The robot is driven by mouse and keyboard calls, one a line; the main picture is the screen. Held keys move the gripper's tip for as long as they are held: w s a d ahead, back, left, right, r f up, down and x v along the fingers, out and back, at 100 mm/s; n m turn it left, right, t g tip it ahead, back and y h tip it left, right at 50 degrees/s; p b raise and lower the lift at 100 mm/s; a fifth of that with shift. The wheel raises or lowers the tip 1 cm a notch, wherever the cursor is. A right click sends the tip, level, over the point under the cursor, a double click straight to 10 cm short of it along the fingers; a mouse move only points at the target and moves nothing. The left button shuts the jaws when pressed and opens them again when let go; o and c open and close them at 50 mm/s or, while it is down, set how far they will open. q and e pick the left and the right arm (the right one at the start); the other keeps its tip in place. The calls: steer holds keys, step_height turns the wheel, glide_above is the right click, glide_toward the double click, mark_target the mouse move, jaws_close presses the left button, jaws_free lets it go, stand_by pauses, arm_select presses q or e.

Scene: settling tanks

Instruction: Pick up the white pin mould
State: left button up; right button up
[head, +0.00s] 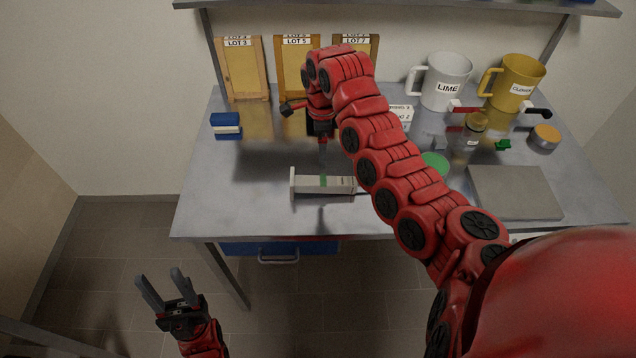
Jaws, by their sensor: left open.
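My left gripper (158,276) is open and empty, low at the bottom left, in front of the table and well away from this piece. My right arm reaches across the table from the lower right. Its gripper (323,152) points down just behind the pale piece. Its fingers are too small and overlapped to tell whether they are open.
The metal table (245,205) holds a blue-and-white block (226,125), lot boards (243,70), a LIME mug (445,80), a yellow mug (516,80), a bottle (469,135), a round tin (545,137) and a grey slab (514,192). The front left of the tabletop is clear.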

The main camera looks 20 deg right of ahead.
steer(key=b, duration=0.1)
glide_above(322, 180)
steer(key=f, duration=0.8)
steer(key=shift+s+a, duration=0.2)
steer(key=shift+a, duration=0.1)
steer(key=shift+d+f+b, duration=0.1)
steer(key=shift+f+b, duration=0.25)
steer(key=shift+f, duration=0.2)
steer(key=shift+f+p, duration=0.2)
steer(key=shift+p, duration=0.2)
steer(key=f+p, duration=0.2)
steer(key=f, duration=0.1)
steer(key=shift+w+d+f, duration=0.1)
steer(key=shift+d+f, duration=0.1)
steer(key=shift+f, duration=0.1)
steer(key=shift+f+p, duration=0.4)
steer(key=shift+f, duration=0.3)
steer(key=shift+w, duration=0.1)
jaws_close()
